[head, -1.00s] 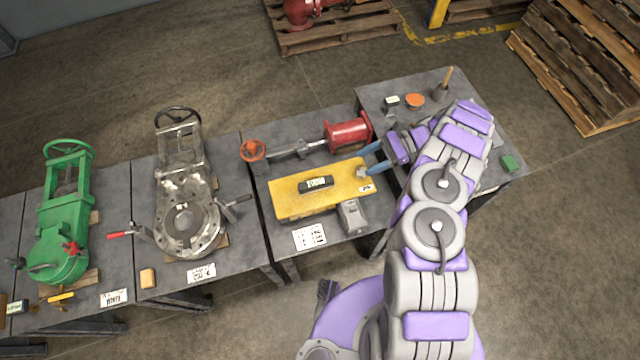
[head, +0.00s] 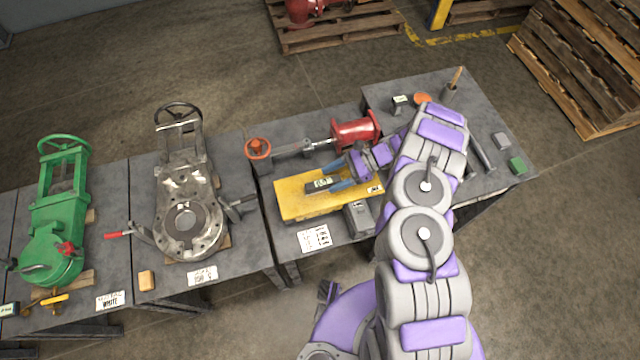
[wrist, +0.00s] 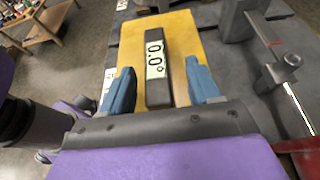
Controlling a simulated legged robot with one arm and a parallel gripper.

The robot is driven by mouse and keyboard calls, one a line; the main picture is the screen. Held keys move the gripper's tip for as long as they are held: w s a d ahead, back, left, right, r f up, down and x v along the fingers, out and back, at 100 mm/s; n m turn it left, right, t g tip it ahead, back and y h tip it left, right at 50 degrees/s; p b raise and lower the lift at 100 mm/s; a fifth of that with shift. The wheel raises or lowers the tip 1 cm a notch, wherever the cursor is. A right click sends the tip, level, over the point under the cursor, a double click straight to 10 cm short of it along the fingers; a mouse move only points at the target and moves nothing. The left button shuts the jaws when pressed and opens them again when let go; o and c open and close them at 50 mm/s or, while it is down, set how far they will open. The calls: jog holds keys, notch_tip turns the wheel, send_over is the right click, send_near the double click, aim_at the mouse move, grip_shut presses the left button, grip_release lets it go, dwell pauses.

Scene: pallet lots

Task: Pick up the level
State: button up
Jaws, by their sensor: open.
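The level (head: 319,184) is a small dark grey bar with a light display. It lies on a yellow block (head: 293,205) on the middle table. In the wrist view the level (wrist: 157,88) shows a "0.0°" readout and points away from me. My gripper (head: 340,180) is open, with blue fingers at the right end of the level. In the wrist view my gripper (wrist: 163,88) has one finger on each side of the level's near part, with a gap on both sides. The yellow block (wrist: 185,35) shows beneath and beyond it.
A red cylinder valve (head: 355,132) lies behind the yellow block. A grey box-like item (head: 358,218) stands in front of it. A metal gate valve (head: 183,205) and a green one (head: 52,225) stand on tables to the left. Small items lie on the right table (head: 480,95).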

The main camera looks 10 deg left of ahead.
aim_at(326, 182)
jog(key=shift+s+a+f, duration=0.3)
jog(key=shift+a+f, duration=0.25)
jog(key=shift+s+a+f+b, duration=0.15)
jog(key=shift+s+f+b, duration=0.05)
jog(key=shift+s+b, duration=0.2)
jog(key=shift+d+r, duration=0.1)
jog(key=shift+d, duration=0.1)
jog(key=shift+a, duration=0.5)
jog(key=c, duration=0.3)
jog(key=shift+a, duration=0.15)
jog(key=c, duration=0.4)
jog(key=shift+d, duration=0.45)
grip_shut()
